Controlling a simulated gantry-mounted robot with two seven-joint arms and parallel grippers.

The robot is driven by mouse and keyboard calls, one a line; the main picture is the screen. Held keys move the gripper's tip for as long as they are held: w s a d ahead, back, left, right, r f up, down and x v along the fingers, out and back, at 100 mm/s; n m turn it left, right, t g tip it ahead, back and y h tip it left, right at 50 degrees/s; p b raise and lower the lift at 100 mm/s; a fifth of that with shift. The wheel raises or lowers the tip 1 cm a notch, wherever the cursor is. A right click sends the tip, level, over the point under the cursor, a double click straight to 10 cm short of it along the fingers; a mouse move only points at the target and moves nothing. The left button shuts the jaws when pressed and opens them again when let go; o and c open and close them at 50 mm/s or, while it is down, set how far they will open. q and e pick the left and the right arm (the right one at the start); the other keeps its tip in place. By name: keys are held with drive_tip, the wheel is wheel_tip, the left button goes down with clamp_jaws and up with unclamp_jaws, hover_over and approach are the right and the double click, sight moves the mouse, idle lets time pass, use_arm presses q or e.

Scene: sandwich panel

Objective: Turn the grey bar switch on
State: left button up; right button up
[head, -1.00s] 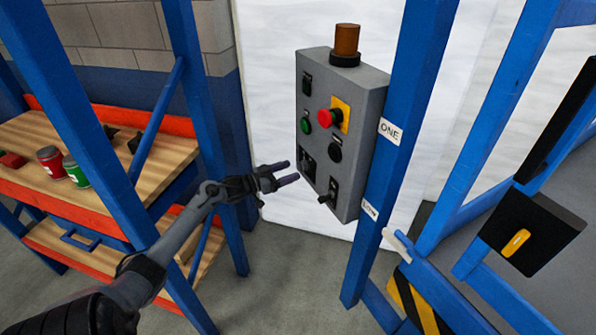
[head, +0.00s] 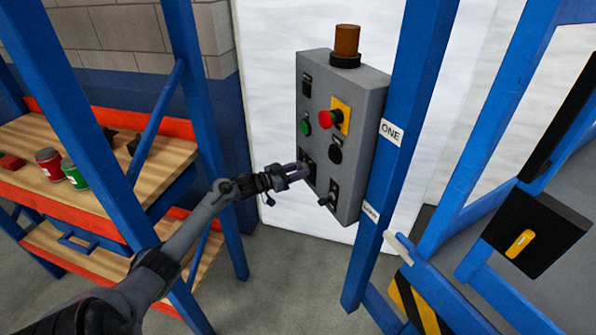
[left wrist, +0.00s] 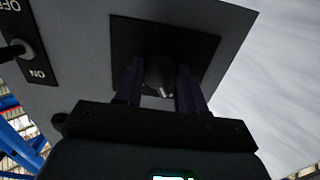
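The grey control panel (head: 345,100) stands upright beside a blue post. On its lower right is a small lever switch (head: 327,200); in the left wrist view this lever (left wrist: 14,50) sits between upside-down OFF and ON labels. A dark rotary knob (left wrist: 160,75) with a pale mark sits on a black square plate (left wrist: 205,48). My left gripper (head: 303,171) is at the panel's lower left, its fingers one on each side of that knob. They look open; whether they touch the knob I cannot tell. Which switch is the grey bar one is unclear. My right gripper is out of view.
The panel also carries a red button (head: 330,119), a green button (head: 305,124), a black knob (head: 336,151) and an orange lamp (head: 347,41). A blue post (head: 400,110) stands close on the right. A shelf (head: 110,170) with cans is at left.

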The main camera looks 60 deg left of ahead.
use_arm(q)
drive_tip(key=c, duration=0.3)
drive_tip(key=shift+m, duration=0.4)
drive_tip(key=shift+a+m+p, duration=0.1)
drive_tip(key=shift+m+p, duration=0.35)
drive_tip(key=shift+m, duration=5.15)
